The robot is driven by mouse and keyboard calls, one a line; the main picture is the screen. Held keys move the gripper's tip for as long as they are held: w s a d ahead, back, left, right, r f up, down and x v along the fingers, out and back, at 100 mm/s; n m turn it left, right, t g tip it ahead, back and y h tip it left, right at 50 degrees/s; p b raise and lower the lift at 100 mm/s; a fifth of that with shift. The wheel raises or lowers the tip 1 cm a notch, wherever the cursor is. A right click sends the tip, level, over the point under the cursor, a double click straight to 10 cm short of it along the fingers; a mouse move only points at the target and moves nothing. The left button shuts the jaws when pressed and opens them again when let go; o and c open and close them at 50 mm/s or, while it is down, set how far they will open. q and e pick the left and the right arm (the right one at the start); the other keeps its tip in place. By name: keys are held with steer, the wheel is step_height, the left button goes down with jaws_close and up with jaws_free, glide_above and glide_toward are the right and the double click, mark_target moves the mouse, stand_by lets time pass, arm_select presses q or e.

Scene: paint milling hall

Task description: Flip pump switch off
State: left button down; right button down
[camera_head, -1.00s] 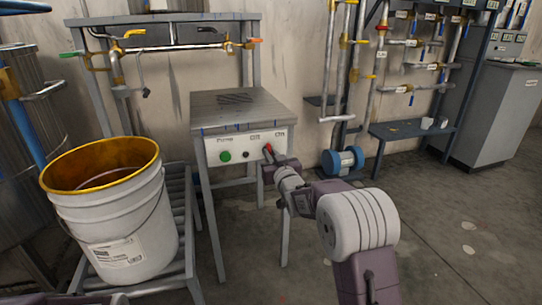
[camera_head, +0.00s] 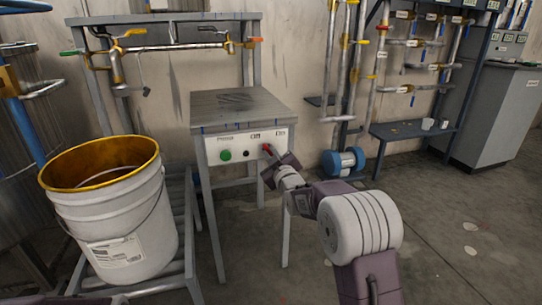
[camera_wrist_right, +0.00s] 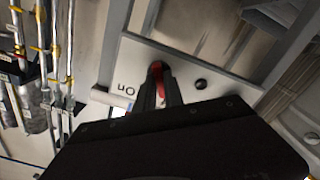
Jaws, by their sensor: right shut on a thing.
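The white pump panel (camera_head: 208,150) is on the front of a grey metal stand. It carries a green button (camera_head: 225,155), a small dark knob (camera_head: 245,154) and a red switch lever (camera_head: 266,147) at its right end. My right gripper (camera_head: 269,156) is at the red lever. In the right wrist view, the red lever (camera_wrist_right: 157,68) stands between the two dark fingers (camera_wrist_right: 160,88), which are shut on it. The fingers hide part of the lever and its base. The lettering beside it is only partly readable. My left gripper is not in view.
A white bucket (camera_head: 115,220) with a yellow inner rim stands on a grey roller rack (camera_head: 180,215) at the left. Pipes with valves (camera_head: 160,47) run behind the stand. A blue pump (camera_head: 343,162) is on the floor behind my right arm.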

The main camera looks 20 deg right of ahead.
stand_by(0.6)
steer(key=c, duration=1.4)
jaws_free()
steer(key=shift+c, duration=0.2)
steer(key=s+p, duration=0.3)
steer(key=s, duration=0.6)
steer(key=shift+d, duration=0.15)
